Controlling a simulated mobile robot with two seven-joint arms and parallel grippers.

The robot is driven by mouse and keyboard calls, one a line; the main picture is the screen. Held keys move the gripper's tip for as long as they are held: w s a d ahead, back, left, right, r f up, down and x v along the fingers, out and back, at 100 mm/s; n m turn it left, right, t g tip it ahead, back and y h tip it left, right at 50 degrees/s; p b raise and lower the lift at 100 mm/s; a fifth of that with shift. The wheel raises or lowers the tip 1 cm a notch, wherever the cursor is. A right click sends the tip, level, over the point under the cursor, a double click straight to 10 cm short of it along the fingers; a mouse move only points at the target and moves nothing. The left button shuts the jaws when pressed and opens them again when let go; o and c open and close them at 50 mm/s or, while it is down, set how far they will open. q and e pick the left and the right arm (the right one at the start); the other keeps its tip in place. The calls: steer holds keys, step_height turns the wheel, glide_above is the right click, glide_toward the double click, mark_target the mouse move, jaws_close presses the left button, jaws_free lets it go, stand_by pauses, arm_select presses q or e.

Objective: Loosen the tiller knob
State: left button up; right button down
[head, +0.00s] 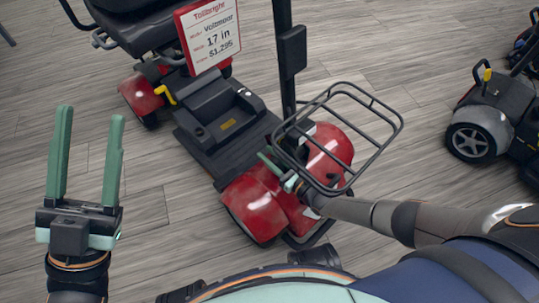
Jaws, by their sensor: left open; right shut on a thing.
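A red and black scooter (211,131) stands in the middle of the head view, its upright black tiller (285,55) rising behind a black wire basket (386,138). My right gripper (272,166), with green fingers, is at the base of the tiller, beside the basket's left edge. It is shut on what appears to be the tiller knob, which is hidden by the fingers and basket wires. My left gripper (88,160) is open and empty, fingers pointing up, over bare floor to the left of the scooter.
A price sign (209,33) stands by the scooter's black seat (137,22). The wire basket overhangs the red front fenders (254,204) close to my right arm. Another dark scooter (497,108) is at the right edge. Grey plank floor is clear at the left and between the scooters.

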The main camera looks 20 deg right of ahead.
steer(key=shift+w+r+g+h+p, duration=0.15)
steer(key=shift+g+h+p, duration=0.15)
steer(key=shift+g+p, duration=0.5)
steer(key=shift+w+a+f+g+h+p, duration=0.2)
steer(key=shift+f+g+h+p, duration=0.25)
steer(key=shift+g+p, duration=0.45)
steer(key=shift+f+g, duration=0.3)
steer(key=c, duration=0.6)
jaws_free()
steer(key=shift+c, duration=0.2)
